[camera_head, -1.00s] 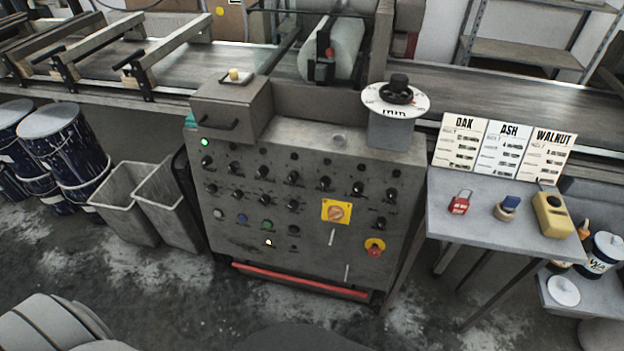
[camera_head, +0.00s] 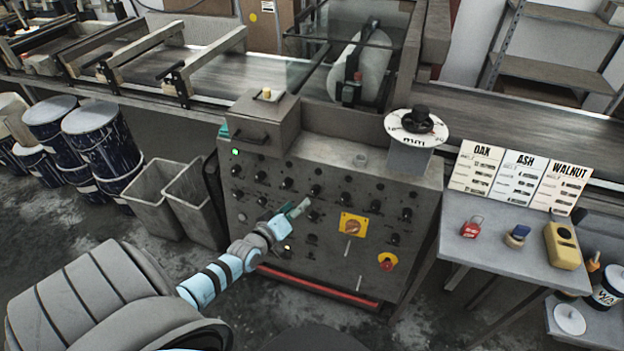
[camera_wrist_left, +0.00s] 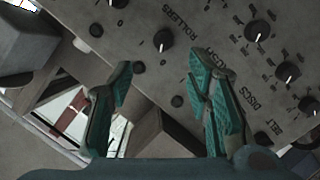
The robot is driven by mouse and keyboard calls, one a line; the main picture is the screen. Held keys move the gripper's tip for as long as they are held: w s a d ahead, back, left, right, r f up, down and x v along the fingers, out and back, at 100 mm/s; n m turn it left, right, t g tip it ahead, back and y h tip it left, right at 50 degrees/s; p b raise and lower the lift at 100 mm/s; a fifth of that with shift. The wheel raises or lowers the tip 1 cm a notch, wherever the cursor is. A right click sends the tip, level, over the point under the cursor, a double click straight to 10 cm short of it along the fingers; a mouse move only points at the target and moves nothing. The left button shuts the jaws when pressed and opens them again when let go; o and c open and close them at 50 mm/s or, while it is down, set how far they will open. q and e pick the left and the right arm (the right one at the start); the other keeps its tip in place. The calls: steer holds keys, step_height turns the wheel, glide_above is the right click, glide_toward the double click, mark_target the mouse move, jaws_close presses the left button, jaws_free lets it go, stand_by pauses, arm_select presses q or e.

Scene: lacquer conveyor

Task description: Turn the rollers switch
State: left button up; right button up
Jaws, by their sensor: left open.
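The grey control panel (camera_head: 400,180) carries rows of black knobs. In the left wrist view, a black knob with a white pointer line (camera_wrist_left: 163,40) sits beside the word ROLLERS; I take it as the rollers switch. My left gripper (camera_wrist_left: 162,78) is open, with its green finger pads apart and nothing between them. The rollers knob shows between and beyond the fingertips, apparently not touched. In the head view my left gripper (camera_head: 299,208) is in front of the panel's middle knob rows and hides some controls. I cannot single out the rollers knob there. My right gripper is not in view.
Other knobs, labelled DISCS (camera_wrist_left: 287,72) and BELT, lie close by. A yellow-plated rotary switch (camera_head: 352,225) and a red emergency button (camera_head: 388,261) are to the right. A red bar (camera_head: 320,287) runs along the panel's bottom. A side table (camera_head: 500,245) stands at right.

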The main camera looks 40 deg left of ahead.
mark_target(313, 194)
arm_select(q)
steer(key=b+x, duration=0.3)
steer(key=x, duration=0.1)
steer(key=f+b+x, duration=0.1)
steer(key=b+x, duration=0.2)
steer(key=x, duration=0.2)
steer(key=shift+f+b, duration=0.15)
steer(key=shift+b, duration=0.25)
steer(key=shift+w+b, duration=0.3)
steer(key=shift+w, duration=0.15)
steer(key=shift+r, duration=0.25)
jaws_close()
